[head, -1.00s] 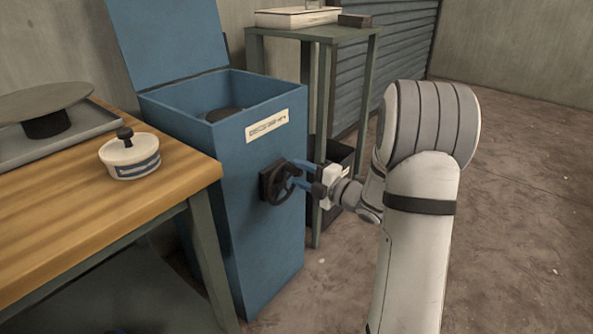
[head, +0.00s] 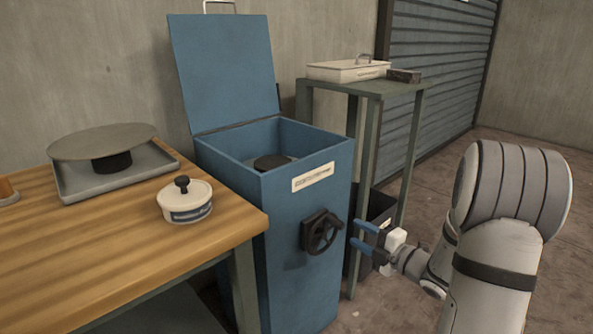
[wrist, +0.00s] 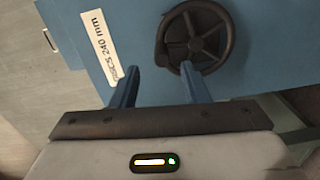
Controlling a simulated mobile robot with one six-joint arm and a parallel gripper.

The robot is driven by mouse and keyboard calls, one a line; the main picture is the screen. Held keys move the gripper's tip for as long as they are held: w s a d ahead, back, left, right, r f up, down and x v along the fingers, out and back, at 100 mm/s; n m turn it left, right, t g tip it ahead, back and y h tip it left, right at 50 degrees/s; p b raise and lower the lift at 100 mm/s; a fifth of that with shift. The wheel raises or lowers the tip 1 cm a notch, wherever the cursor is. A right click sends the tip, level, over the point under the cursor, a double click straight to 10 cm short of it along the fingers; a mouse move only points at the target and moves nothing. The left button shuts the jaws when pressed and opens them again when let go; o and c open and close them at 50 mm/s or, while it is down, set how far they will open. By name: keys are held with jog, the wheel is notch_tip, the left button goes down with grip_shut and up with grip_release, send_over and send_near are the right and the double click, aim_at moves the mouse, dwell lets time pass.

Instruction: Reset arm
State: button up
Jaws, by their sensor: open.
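My gripper (head: 362,237) is open and empty, with its two blue fingers pointing left toward the blue box. The black handwheel (head: 321,232) is on the front of the blue box (head: 300,270), a short gap from the fingertips in the head view. In the wrist view the handwheel (wrist: 195,38) lies beyond the open fingers (wrist: 160,85), nearer the right one. The box's lid stands open, and a dark round disc (head: 272,161) shows inside.
A wooden table (head: 120,245) at left holds a lidded white pot (head: 185,203) and a round plate (head: 102,141) above a grey tray (head: 75,187). A green-grey stand (head: 364,87) behind the gripper carries a white box (head: 347,70). Floor is clear at right.

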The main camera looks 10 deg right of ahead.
notch_tip(320, 180, up, 22)
jog(key=s+d+m+g+h+p, duration=0.1)
jog(key=s+m+g+h+p, duration=0.1)
jog(key=m+h+p, duration=1.3)
jog(key=s+a+r+m+g+y+p, duration=0.2)
jog(key=s+a+r+m+g+p, duration=0.2)
jog(key=s+r+p, duration=0.4)
jog(key=s+a+r+m+g+y+p, duration=0.2)
jog(key=s+a+r+m+g+p, duration=0.3)
jog(key=s+r+p, duration=0.4)
jog(key=s+a+g+p, duration=0.1)
jog(key=s+p, duration=0.3)
jog(key=s, duration=0.3)
jog(key=shift+s+a+r+y+p, duration=0.2)
jog(key=shift+a+y+p, duration=0.1)
jog(key=shift+y+p, duration=0.1)
